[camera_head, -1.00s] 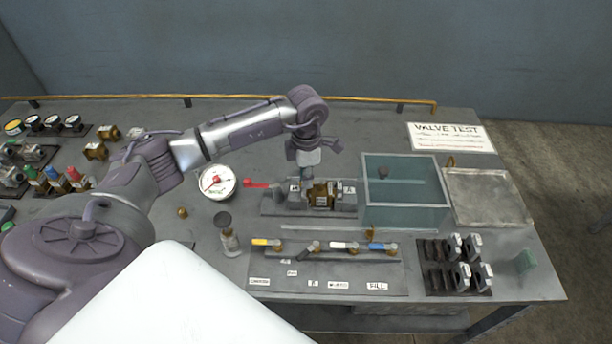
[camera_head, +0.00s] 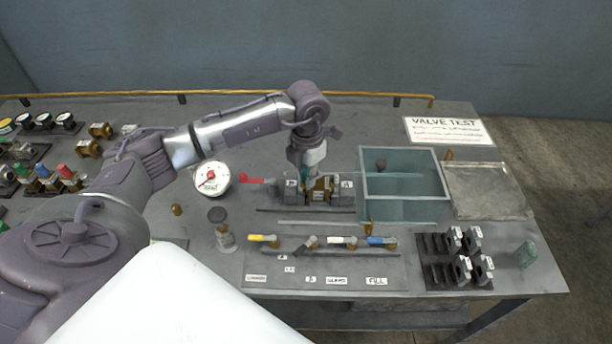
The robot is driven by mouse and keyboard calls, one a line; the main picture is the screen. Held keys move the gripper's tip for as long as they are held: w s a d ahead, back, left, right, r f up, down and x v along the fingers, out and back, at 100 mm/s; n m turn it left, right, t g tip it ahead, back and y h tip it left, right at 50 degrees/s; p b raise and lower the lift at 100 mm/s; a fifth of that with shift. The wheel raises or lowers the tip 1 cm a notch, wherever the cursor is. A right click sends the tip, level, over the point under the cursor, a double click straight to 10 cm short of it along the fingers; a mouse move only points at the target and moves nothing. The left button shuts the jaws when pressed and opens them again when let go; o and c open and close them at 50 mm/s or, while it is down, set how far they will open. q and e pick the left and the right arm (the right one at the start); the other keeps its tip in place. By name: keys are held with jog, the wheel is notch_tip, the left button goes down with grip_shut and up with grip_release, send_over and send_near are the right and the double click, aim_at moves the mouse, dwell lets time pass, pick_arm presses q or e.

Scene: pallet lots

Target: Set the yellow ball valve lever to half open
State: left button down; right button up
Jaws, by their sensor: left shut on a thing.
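The yellow lever (camera_head: 262,238) is at the left end of a row of small brass ball valves on a labelled panel (camera_head: 265,266) at the bench front. It lies roughly along the row. My left gripper (camera_head: 304,176) points down over the left part of a clamp fixture holding a brass body (camera_head: 321,188), behind the row and apart from the yellow lever. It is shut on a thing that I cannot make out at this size. My right gripper is out of view.
The row has a tilted lever (camera_head: 308,242), a white lever (camera_head: 342,240) and a blue lever (camera_head: 381,240). A glass tank (camera_head: 405,212) stands right of the fixture. A red lever (camera_head: 250,180) and a dial gauge (camera_head: 211,178) are to its left.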

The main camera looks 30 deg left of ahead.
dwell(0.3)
pick_arm(q)
jog(key=c, duration=1.2)
grip_release()
jog(key=shift+r, duration=0.15)
notch_tip(320, 180, up, 12)
jog(key=shift+f, duration=0.1)
jog(key=shift+f, duration=0.1)
